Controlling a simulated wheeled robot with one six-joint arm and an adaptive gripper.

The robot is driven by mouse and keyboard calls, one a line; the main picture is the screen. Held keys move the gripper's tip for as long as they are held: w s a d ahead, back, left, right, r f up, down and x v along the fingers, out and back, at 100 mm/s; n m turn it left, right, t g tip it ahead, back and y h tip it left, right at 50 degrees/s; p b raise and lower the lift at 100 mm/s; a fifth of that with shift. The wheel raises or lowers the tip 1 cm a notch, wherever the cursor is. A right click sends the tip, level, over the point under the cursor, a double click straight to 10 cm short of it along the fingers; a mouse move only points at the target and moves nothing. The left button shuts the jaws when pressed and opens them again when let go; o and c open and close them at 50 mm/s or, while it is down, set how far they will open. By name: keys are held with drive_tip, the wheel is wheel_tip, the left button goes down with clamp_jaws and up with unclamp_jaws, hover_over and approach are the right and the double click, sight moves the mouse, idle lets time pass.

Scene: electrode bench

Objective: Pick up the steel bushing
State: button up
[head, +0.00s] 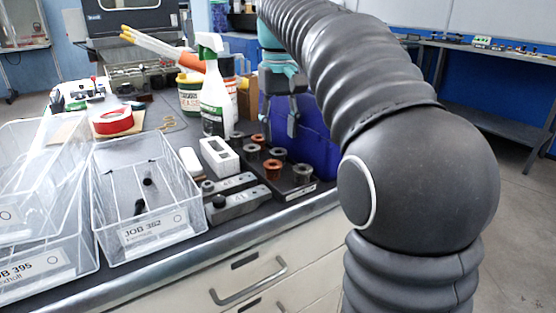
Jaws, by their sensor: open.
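Several flanged bushings stand upright on a dark rack (291,192) near the bench's front edge in the head view. Some are grey and look like steel, such as a grey bushing (277,153) and another grey bushing (303,172) at the rack's right. Two are copper-coloured, a front copper bushing (272,169) and a rear copper bushing (258,140). I cannot tell which grey one the task means. My gripper (282,121) points down above and behind the rack's rear end. It is open, with nothing seen between its fingers, and looks apart from the bushings.
A blue bin (314,130) stands right behind the rack. Two grey clamp-like bars (238,203) and a white box (218,157) lie left of it. A spray bottle (214,105) stands behind. Clear wire-frame bins (150,222) fill the left front.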

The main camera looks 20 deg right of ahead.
sight(278, 157)
wheel_tip(278, 157, down, 5)
drive_tip(key=shift+w+a+b, duration=0.1)
drive_tip(key=shift+w+b, duration=0.05)
drive_tip(key=shift+b, duration=0.55)
clamp_jaws()
